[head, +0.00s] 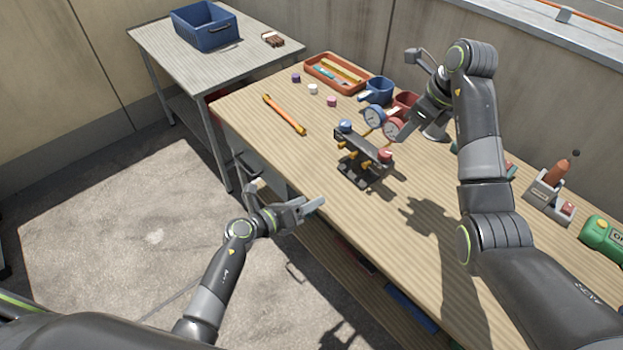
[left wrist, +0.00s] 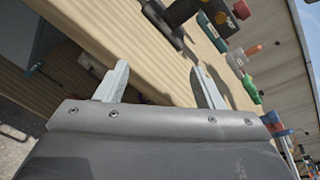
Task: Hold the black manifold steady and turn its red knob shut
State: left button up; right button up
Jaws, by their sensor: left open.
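The black manifold (head: 362,160) stands upright on its base on the wooden workbench, with brass fittings along its side. Its red knob (head: 385,156) is at the near right end, and a blue knob (head: 345,126) is at the far left end. My left gripper (head: 288,198) is open and empty off the bench's near edge, left of and apart from the manifold. In the left wrist view, its two fingers (left wrist: 160,86) are spread, and a black part at the top is probably the manifold. My right gripper (head: 417,92) hangs above the bench beyond the manifold; its fingers look apart and empty.
A blue gauge (head: 374,116) and a red gauge (head: 393,130) are just behind the manifold. A blue mug (head: 378,90), an orange tray (head: 338,73) and a yellow-orange bar (head: 284,114) lie farther back. A green tool (head: 604,236) is at right.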

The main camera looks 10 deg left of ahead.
pick_arm(q)
notch_tip(320, 180, up, 6)
jog(key=w+d+m+g, duration=0.1)
jog(key=w+m, duration=0.1)
jog(key=m, duration=0.5)
jog(key=m+y, duration=0.1)
send_near(355, 167)
jog(key=shift+g, duration=0.3)
jog(key=x, duration=1)
jog(key=shift+w+d+r, duration=0.1)
jog(key=shift+w, duration=0.2)
